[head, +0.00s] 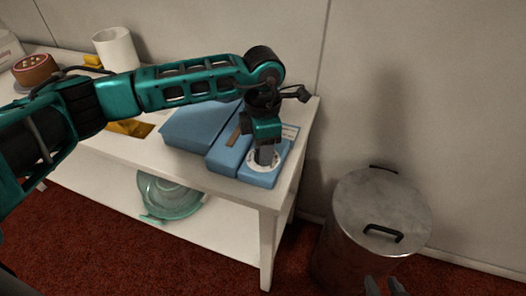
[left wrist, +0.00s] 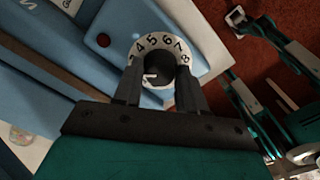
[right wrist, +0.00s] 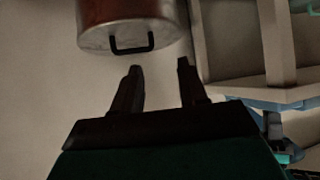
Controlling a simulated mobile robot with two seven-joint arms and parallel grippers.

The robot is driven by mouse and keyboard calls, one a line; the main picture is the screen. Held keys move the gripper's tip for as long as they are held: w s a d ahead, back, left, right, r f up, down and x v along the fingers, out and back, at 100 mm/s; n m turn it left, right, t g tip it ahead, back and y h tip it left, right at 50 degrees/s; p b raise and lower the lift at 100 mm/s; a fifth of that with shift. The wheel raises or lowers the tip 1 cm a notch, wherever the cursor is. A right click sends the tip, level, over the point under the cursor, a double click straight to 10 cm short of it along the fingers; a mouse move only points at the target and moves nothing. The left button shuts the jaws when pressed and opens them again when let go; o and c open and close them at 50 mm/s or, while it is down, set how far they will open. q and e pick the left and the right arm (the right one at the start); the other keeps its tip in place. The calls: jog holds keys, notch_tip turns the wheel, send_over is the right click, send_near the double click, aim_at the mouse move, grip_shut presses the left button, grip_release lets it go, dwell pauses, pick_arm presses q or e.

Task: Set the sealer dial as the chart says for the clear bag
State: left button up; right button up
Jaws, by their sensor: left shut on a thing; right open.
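The blue sealer (head: 228,150) sits at the right end of the white table. Its dial (head: 251,164) is a white numbered ring, also in the left wrist view (left wrist: 166,42), where 4 to 8 are readable. My left gripper (head: 266,158) points down and is shut on the dark dial knob (left wrist: 160,68). A white mark on the knob lies toward the left, below the 4; the number there is partly hidden by a finger. My right gripper (right wrist: 158,70) is open and empty; its tips show at the bottom of the head view (head: 385,287). I cannot identify the chart or clear bag.
A lidded metal bin (head: 382,212) stands right of the table (head: 240,196). A gold packet (head: 130,128), a white roll (head: 117,48) and a brown round item (head: 35,69) are on the table. A clear greenish bowl (head: 170,197) is on the lower shelf.

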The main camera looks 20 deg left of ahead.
pick_arm(q)
jog(key=shift+m+b, duration=0.3)
jog(key=shift+m, duration=0.7)
pick_arm(e)
jog(key=shift+w+a, duration=0.3)
jog(key=shift+w, duration=0.05)
pick_arm(q)
jog(key=shift+r, duration=0.1)
jog(key=o, duration=0.8)
jog(key=shift+b, duration=0.3)
notch_tip(320, 180, up, 13)
jog(key=shift+f+p, duration=0.1)
jog(key=shift+p, duration=0.3)
pick_arm(e)
jog(key=shift+s+d, duration=0.1)
